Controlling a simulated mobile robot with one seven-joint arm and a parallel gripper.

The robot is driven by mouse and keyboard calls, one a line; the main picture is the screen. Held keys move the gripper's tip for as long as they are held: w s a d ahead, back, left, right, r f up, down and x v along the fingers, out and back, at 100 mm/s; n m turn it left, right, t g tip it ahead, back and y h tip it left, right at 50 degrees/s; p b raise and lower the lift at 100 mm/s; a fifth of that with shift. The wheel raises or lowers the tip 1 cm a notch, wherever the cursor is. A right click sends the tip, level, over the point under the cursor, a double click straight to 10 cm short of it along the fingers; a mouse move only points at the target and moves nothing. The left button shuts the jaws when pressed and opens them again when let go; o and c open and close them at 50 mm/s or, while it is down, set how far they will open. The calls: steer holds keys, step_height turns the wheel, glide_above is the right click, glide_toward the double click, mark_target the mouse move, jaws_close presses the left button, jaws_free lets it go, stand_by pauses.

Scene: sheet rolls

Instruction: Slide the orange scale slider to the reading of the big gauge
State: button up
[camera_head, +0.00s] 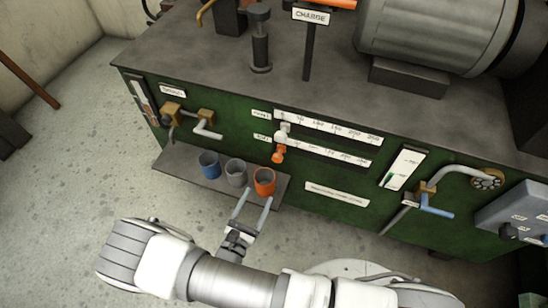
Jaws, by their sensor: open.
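The orange scale slider (278,155) sits at the left end of the lower white scale (335,153) on the green front panel. A white slider (284,130) sits at the left end of the upper scale (330,128). The scale numbers are too small to read. My gripper (255,197) is open and empty, in front of the shelf and below the orange slider, apart from it. Its fingers overlap the view near the orange cup. I cannot identify a big round gauge in this view.
Blue (208,170), grey (236,178) and orange (264,187) cups stand on the shelf (180,163) below the panel. A valve with a blue handle (436,211) and a tall level gauge (402,169) are at right. Brass taps (172,113) protrude at left.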

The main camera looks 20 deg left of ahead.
mark_target(277, 161)
steer(key=w+b, duration=0.1)
steer(key=w, duration=0.4)
steer(key=w+d+b, duration=0.1)
steer(key=w, duration=0.5)
steer(key=w+d+b, duration=0.1)
steer(key=w, duration=0.4)
steer(key=shift+w+d, duration=0.1)
steer(key=shift+w, duration=0.1)
steer(key=shift+c, duration=0.4)
jaws_close()
stand_by(0.3)
